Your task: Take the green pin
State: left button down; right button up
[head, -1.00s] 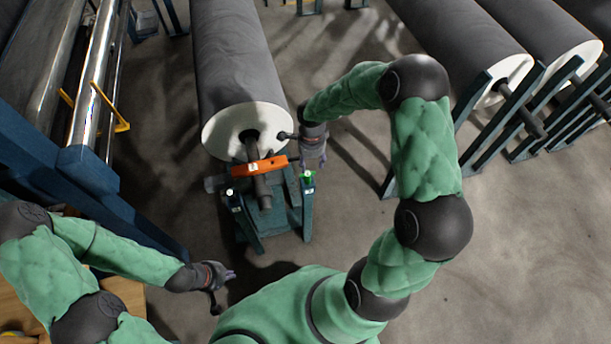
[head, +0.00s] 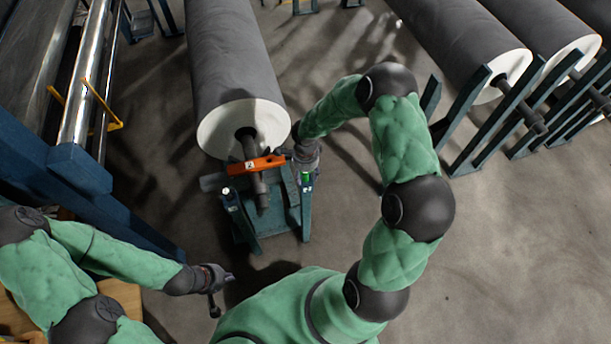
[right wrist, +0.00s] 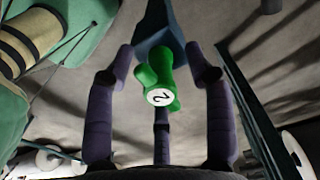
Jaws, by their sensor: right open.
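The green pin (head: 307,179) stands at the top of the right-hand post of the stand in front of the grey roll. It also shows in the right wrist view (right wrist: 158,74), with a round white face marked 2, between the spread fingers. My right gripper (right wrist: 162,68) is open around the pin, and no finger visibly closes on it. In the head view my right gripper (head: 307,160) is right by the pin and partly hides it. My left gripper (head: 226,278) is low and left, away from the stand; its finger state is unclear.
The grey roll (head: 230,60) has a dark shaft, with an orange piece (head: 257,163) across it, left of the pin. The stand's left post (head: 240,220) is near. Blue framework (head: 75,175) lies left, more rolls (head: 450,40) right.

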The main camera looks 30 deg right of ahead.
jog(key=shift+c, duration=0.3)
grip_shut()
jog(key=shift+r, duration=0.1)
